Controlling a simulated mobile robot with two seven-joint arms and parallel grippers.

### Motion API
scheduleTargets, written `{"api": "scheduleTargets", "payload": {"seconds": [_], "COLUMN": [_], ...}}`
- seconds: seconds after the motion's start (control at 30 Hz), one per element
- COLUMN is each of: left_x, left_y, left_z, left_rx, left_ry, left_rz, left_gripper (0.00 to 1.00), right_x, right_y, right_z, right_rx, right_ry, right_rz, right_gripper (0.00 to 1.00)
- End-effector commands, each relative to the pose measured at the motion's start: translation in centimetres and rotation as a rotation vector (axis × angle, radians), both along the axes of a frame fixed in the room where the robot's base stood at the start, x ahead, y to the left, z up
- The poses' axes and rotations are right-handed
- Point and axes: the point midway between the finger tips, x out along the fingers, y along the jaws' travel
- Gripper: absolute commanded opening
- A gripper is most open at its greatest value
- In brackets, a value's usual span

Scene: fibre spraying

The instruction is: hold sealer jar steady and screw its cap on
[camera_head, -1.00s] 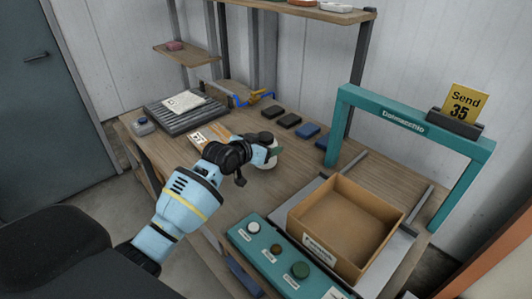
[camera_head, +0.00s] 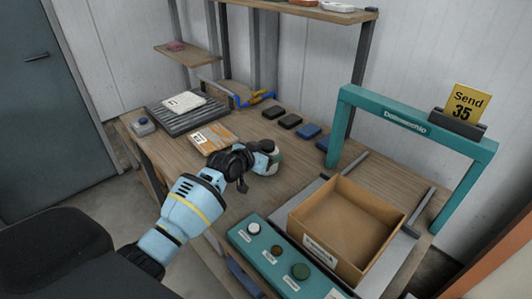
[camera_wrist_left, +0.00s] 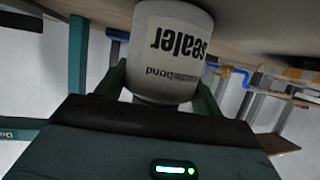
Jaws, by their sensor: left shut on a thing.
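The sealer jar (camera_wrist_left: 172,48) is white with dark lettering that reads upside down in the left wrist view. My left gripper (camera_head: 267,160) is shut on it, with one finger on each side of the jar. In the head view the jar (camera_head: 276,155) is small and partly hidden by the gripper, over the middle of the workbench. A dark area shows at its upper end, but I cannot tell whether this is the cap. A loose cap cannot be made out. My right gripper is not in view.
An open cardboard box (camera_head: 345,225) stands at right under a teal frame (camera_head: 405,122). A teal button panel (camera_head: 272,255) is in front. Black and blue blocks (camera_head: 290,121) lie behind the jar. An orange-and-white packet (camera_head: 212,139) and a grey rack (camera_head: 187,115) are to the left.

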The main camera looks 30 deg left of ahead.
Motion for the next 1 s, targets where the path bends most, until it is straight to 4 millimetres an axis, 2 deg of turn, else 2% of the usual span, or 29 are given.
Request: {"api": "scheduleTargets", "payload": {"seconds": [0.17,0.2,0.33,0.37,0.73,0.87,1.0], "left_x": [0.0,0.0,0.0,0.0,-0.1,-1.3,-3.4], "left_y": [0.0,0.0,0.0,0.0,0.0,0.2,0.6], "left_z": [-0.2,-0.4,-0.3,-0.3,0.2,0.8,1.7], "left_rx": [0.0,0.0,0.0,0.0,0.001,0.002,0.004], "left_ry": [-0.002,0.0,0.0,0.0,-0.001,-0.002,-0.004], "left_rz": [0.0,0.0,0.0,0.0,0.0,-0.001,-0.001], "left_gripper": [0.04,0.7,0.87,0.89,0.89,0.89,0.89], "right_x": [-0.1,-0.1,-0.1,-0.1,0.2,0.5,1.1], "right_y": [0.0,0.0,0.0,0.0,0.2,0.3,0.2], "right_z": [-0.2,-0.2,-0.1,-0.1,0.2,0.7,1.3], "right_rx": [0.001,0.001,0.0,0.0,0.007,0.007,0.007], "right_ry": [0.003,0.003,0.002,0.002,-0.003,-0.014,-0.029], "right_rz": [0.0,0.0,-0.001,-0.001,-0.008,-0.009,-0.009], "right_gripper": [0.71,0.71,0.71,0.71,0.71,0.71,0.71]}}
